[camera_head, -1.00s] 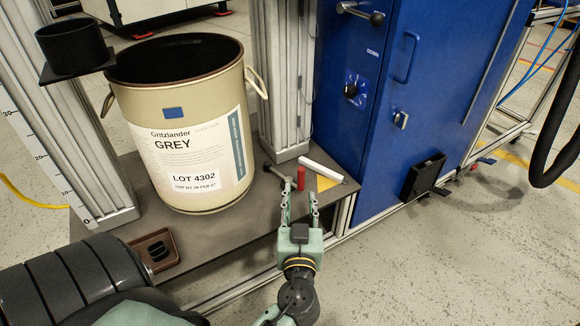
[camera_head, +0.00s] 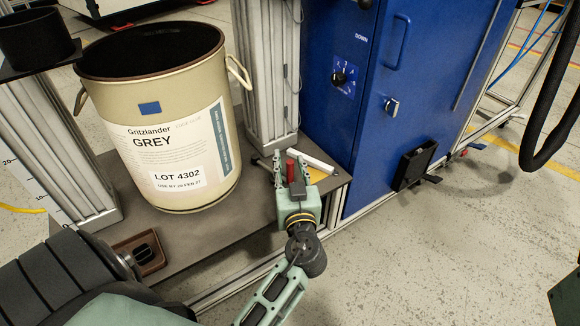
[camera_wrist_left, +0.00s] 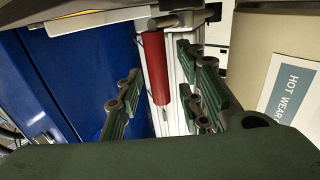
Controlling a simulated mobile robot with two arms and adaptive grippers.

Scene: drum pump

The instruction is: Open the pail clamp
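The beige pail (camera_head: 165,90), labelled GREY, stands upright and open-topped on the dark platform, left of my left gripper (camera_head: 291,174). The clamp's red handle (camera_head: 291,167) stands at the platform's right part by the metal post. It also shows in the left wrist view (camera_wrist_left: 155,65), as a red cylinder with dark metal at its top. My left gripper is open, its fingers on either side of the handle as seen from the head. Whether they touch it I cannot tell. The rest of the clamp is mostly hidden.
A white bar (camera_head: 312,162) and a yellow patch (camera_head: 318,175) lie beside the handle. A metal post (camera_head: 266,80) and a blue cabinet (camera_head: 385,100) stand behind. A brown tray (camera_head: 148,258) sits at the platform's front left. The floor at the right is open.

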